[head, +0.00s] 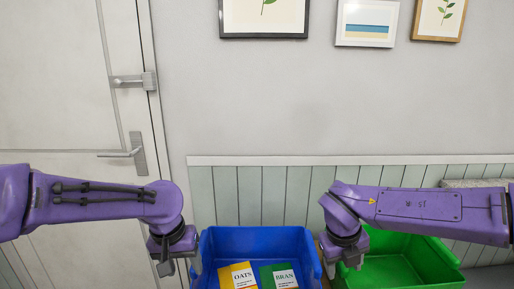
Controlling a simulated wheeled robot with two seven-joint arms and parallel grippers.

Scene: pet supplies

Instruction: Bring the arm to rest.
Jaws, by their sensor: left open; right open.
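My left arm comes in from the left and bends down at the wrist. My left gripper (176,264) hangs beside the left wall of the blue bin (252,240), open and with nothing seen in it. My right arm comes in from the right. My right gripper (340,262) hangs between the blue bin and the green bin (405,262), in front of the green bin's left side, open and with nothing seen in it. The fingertips of both grippers are small and partly hard to make out.
In the blue bin lie a yellow OATS box (239,277) and a green BRAN box (280,277). The visible part of the green bin looks empty. Behind stand a wall with framed pictures (367,22) and a white door (70,120) at left.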

